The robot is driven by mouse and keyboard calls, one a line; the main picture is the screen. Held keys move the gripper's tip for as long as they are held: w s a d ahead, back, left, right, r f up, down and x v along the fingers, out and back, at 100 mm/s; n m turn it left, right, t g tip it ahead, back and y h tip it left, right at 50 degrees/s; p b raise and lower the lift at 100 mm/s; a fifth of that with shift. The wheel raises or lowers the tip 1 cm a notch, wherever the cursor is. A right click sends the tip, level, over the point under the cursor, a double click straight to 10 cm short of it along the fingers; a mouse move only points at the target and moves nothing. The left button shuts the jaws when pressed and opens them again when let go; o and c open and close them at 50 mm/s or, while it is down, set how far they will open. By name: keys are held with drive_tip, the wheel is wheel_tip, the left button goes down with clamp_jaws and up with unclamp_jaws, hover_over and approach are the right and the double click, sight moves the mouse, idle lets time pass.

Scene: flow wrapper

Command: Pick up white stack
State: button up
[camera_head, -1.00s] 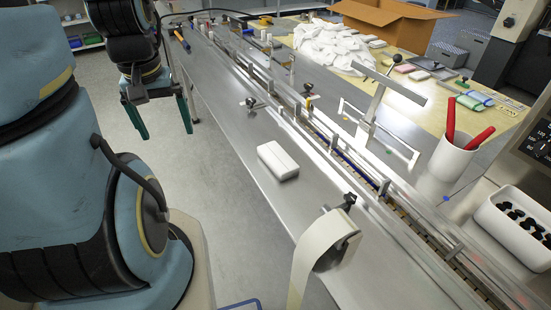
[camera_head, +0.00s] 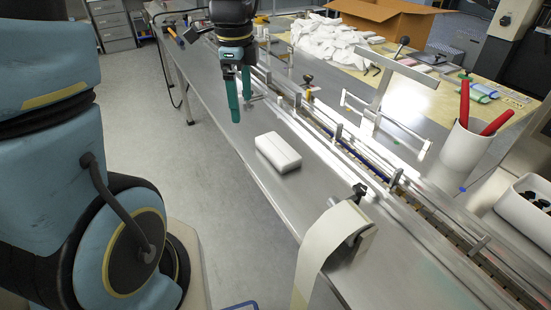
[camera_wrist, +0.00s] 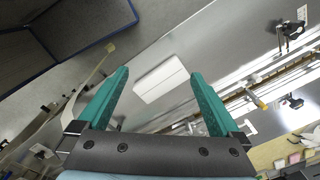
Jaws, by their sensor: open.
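The white stack (camera_head: 278,152) is a small white block lying flat on the metal bench, left of the conveyor rail. My gripper (camera_head: 240,98) has two green fingers. In the head view it hangs above the bench, behind the stack and to its left in the picture. In the wrist view my gripper (camera_wrist: 158,85) is open and empty, and the white stack (camera_wrist: 161,79) shows between the two fingers, farther off on the bench. Nothing touches the stack.
A conveyor rail (camera_head: 345,150) runs along the bench. A roll of pale film (camera_head: 335,240) stands in front of the stack. A white cup with red handles (camera_head: 464,150) and a white bin (camera_head: 520,205) are at the right. Bare bench surrounds the stack.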

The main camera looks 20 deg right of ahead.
drive_tip(key=d+f+m, duration=0.2)
drive_tip(key=m, duration=0.1)
drive_tip(key=s+d+f+m+b, duration=0.1)
drive_tip(key=d+f+m, duration=0.1)
drive_tip(key=d+m, duration=0.1)
drive_tip(key=d+f+m, duration=0.2)
drive_tip(key=m, duration=0.1)
drive_tip(key=shift+s+d+f+m, duration=0.3)
drive_tip(key=shift+d+f, duration=0.05)
drive_tip(key=shift+d, duration=0.05)
drive_tip(key=shift+s+a+f+p, duration=0.1)
drive_tip(key=shift+f+p, duration=0.1)
drive_tip(key=shift+f, duration=0.7)
drive_tip(key=shift+s+a+f+p, duration=0.1)
drive_tip(key=shift+s+f+p, duration=0.05)
drive_tip(key=shift+f, duration=0.75)
drive_tip(key=shift+s+f+p, duration=0.1)
drive_tip(key=shift+f+p, duration=0.1)
drive_tip(key=shift+f, duration=0.7)
drive_tip(key=c, duration=1.3)
drive_tip(key=shift+o, duration=0.2)
